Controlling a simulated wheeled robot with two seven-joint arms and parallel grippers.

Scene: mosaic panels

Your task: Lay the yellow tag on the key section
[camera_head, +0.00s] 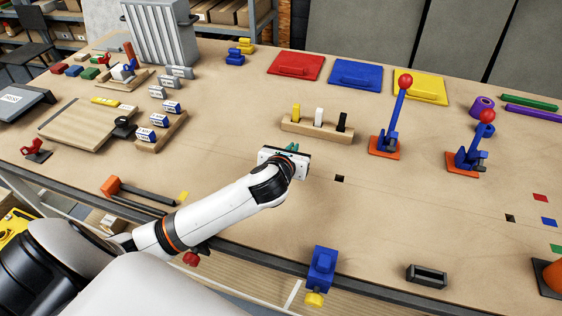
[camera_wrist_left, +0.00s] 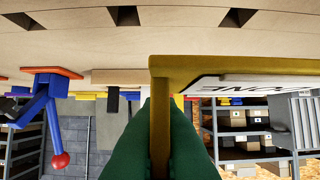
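My left gripper (camera_wrist_left: 160,110) reaches low over the middle of the table; only a bit of its green fingers (camera_head: 292,148) shows in the head view. In the left wrist view the fingers are shut on the stem of a yellow piece, which I take for the yellow tag (camera_wrist_left: 240,66). Its yellow band runs to the right with a white lettered plate beside it. In the head view the gripper hides this piece. A small yellow strip (camera_head: 105,101) lies by the wooden board at left. I cannot tell which place is the key section. My right gripper is out of view.
Beyond the gripper stands a wooden holder (camera_head: 288,128) with yellow, white and black blocks. Red-knobbed blue levers (camera_head: 388,130) stand to its right. Labelled blocks (camera_head: 154,147) are at left. Red, blue and yellow panels (camera_head: 418,88) lie behind.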

